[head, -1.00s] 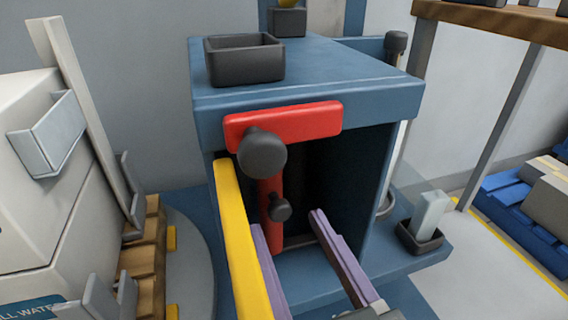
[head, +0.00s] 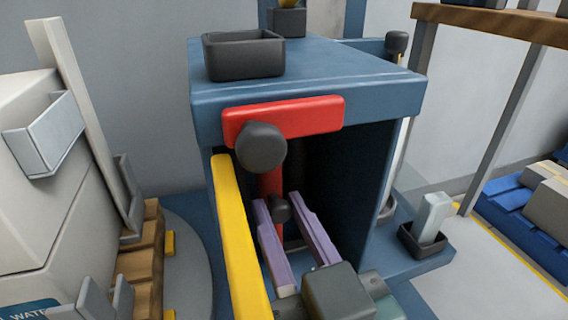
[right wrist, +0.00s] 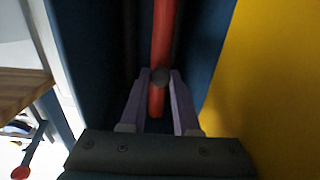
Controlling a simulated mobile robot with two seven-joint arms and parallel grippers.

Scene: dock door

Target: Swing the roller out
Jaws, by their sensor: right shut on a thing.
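A red upright bar (head: 270,184), which looks like the roller, stands inside the open front of a blue cabinet (head: 310,85). A small dark knob (head: 280,210) sticks out from its lower part. My right gripper (head: 278,203) has purple fingers on both sides of this knob, shut on it. In the right wrist view the knob (right wrist: 160,77) sits between the fingertips, with the red bar (right wrist: 161,35) behind it. My left gripper is not in view.
A larger dark knob (head: 261,147) sits in front of a red plate (head: 290,118) on the cabinet. A yellow panel edge (head: 238,240) stands close left of my right gripper. A dark open box (head: 244,56) is on top. A wooden pallet (head: 145,255) is at left.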

